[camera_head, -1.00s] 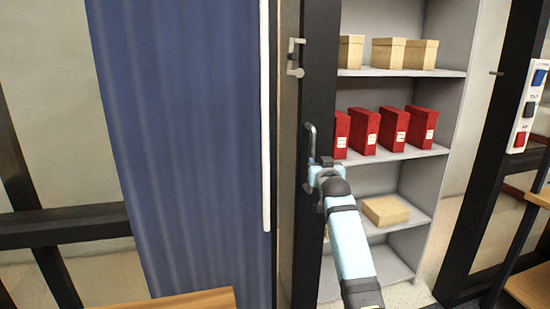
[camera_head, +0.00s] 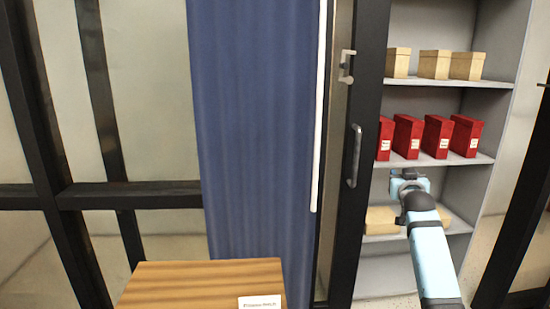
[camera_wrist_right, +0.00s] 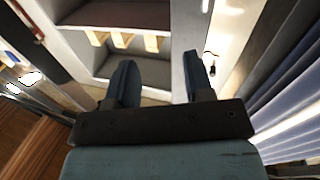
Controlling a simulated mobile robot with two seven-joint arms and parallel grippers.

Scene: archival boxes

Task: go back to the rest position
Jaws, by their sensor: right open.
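My right gripper (camera_head: 408,178) is at the end of the light blue arm in the head view, in front of the shelf unit. In the right wrist view its two dark fingers (camera_wrist_right: 157,82) stand apart with nothing between them. In the head view the gripper appears clear of the door handle (camera_head: 354,156). My left gripper is not in view.
A blue curtain (camera_head: 255,130) hangs left of the dark door frame. A wooden surface with a label (camera_head: 205,280) is at the bottom.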

